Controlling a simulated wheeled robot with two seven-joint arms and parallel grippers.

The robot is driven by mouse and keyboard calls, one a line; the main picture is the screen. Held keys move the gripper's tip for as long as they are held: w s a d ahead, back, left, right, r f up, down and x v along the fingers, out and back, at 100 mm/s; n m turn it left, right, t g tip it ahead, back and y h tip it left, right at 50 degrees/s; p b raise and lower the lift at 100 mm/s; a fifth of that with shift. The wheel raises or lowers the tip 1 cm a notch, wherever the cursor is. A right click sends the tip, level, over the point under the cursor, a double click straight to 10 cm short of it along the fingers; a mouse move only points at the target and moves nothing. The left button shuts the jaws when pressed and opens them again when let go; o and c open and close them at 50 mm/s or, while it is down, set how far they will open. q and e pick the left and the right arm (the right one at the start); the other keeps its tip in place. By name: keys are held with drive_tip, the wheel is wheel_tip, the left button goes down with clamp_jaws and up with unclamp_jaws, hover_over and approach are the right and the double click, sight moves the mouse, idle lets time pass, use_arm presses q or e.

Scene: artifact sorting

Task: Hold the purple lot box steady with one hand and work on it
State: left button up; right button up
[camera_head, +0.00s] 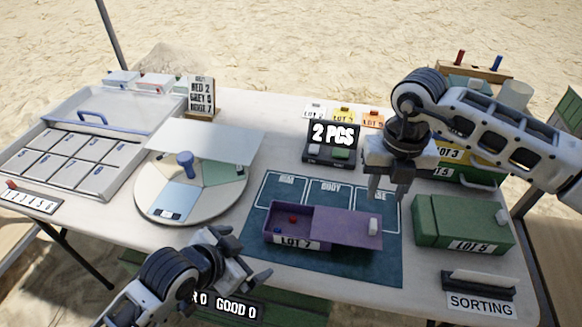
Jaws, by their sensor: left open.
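The purple lot box (290,241) sits on the dark teal mat (330,268) with its label, which seems to read LOT 7, facing the front. Its purple lid (340,226) is slid to the right, so the left part is uncovered and shows a small red piece (292,219) inside. A white block (373,226) is at the lid's right end. My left gripper (257,266) is open and empty, in front of the box's left end and apart from it. My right gripper (388,193) points down with its fingers apart, above the mat's right side behind the lid's end.
A green LOT 5 box (462,223) stands right of the mat, with a SORTING sign (480,300) in front. A round divided turntable (148,205) and a compartment tray (35,185) are at left. A 2 PCS display (333,146) stands behind the mat.

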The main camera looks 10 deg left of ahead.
use_arm(q)
drive_tip(key=w+d+r+m+g+y, duration=0.1)
drive_tip(key=w+d+r+m+g, duration=0.25)
drive_tip(key=w+r+m, duration=1.25)
drive_tip(key=n+g+y, duration=0.2)
drive_tip(key=n+g, duration=0.3)
approach(290, 227)
drive_tip(key=shift+t, duration=0.25)
drive_tip(key=f, duration=0.7)
drive_tip(key=shift+s, duration=0.25)
